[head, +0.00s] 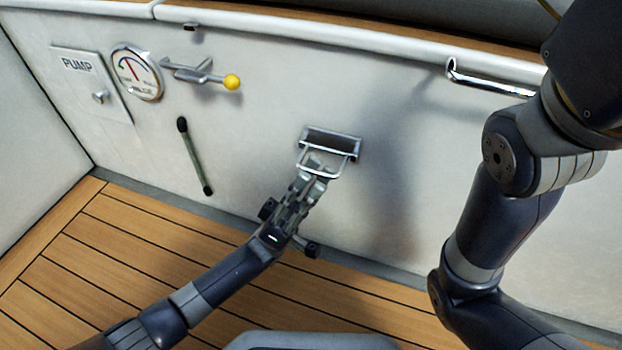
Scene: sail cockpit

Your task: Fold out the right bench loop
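A metal loop (345,168) is on the white bench wall, hanging from a dark rectangular mount with a bright frame (332,139). The loop's lower bar stands somewhat off the mount, below it. My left gripper (314,168) reaches up from the lower left, and its fingertips overlap the loop's lower bar. I cannot tell whether the fingers grip the bar or only lie at it, and their gap is not clear. My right arm stands at the right side of the picture; its gripper is out of view.
To the left on the wall are a pump plate (91,85), a round gauge (136,73), a yellow-knobbed lever (231,82) and a dark-ended bar (194,156). A chrome rail (490,84) is at the upper right. The wooden floor (80,265) is clear.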

